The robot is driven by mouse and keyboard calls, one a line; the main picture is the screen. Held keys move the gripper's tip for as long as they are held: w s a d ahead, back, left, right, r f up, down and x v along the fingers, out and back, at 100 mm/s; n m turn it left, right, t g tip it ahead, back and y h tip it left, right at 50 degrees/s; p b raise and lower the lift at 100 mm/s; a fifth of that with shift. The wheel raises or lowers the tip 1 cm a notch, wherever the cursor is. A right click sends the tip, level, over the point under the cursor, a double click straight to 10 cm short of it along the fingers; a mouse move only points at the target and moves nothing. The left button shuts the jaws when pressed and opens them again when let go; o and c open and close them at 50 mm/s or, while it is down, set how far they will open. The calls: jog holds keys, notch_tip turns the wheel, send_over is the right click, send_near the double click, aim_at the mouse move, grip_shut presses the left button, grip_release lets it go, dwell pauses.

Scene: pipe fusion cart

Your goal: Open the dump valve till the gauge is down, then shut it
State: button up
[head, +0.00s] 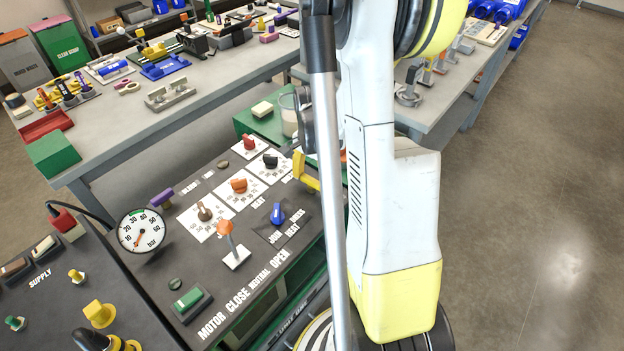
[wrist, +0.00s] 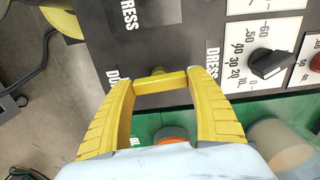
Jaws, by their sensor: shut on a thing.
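The dump valve's yellow handle (wrist: 160,82) lies crosswise between my fingertips in the wrist view, beside a partly hidden label starting "DU". My gripper (wrist: 167,80) has ridged yellow fingers, one at each end of the handle, and is shut on it. In the head view my arm hides most of the gripper; a yellow piece (head: 307,176) shows at the panel's far right edge, and I cannot tell whether it is finger or handle. The round white gauge (head: 140,231) stands at the panel's left; its red needle points down-left, near the low end.
The dark panel carries an orange-topped lever (head: 226,232), a blue knob (head: 278,214), several dial knobs and a green button (head: 188,300). A black dial knob (wrist: 268,62) is right of my gripper. A grey workbench (head: 120,140) with tools stands behind; open floor lies right.

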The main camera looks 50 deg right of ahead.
aim_at(312, 179)
jog(key=o, duration=1.2)
jog(key=shift+r, duration=0.15)
notch_tip(312, 179, up, 12)
jog(key=shift+f, duration=0.1)
jog(key=s+a+r+n+t, duration=0.1)
jog(key=a+r+n+t, duration=0.1)
jog(key=a+n, duration=0.3)
jog(key=s+a+r+n+t, duration=0.2)
jog(key=a+n, duration=0.4)
jog(key=a, duration=0.6)
jog(key=s+a+r+n+t, duration=0.2)
jog(key=a+n, duration=0.3)
jog(key=a, duration=0.3)
jog(key=shift+s+a+r+t, duration=0.3)
jog(key=shift+r+t, duration=0.15)
jog(key=shift+t, duration=0.15)
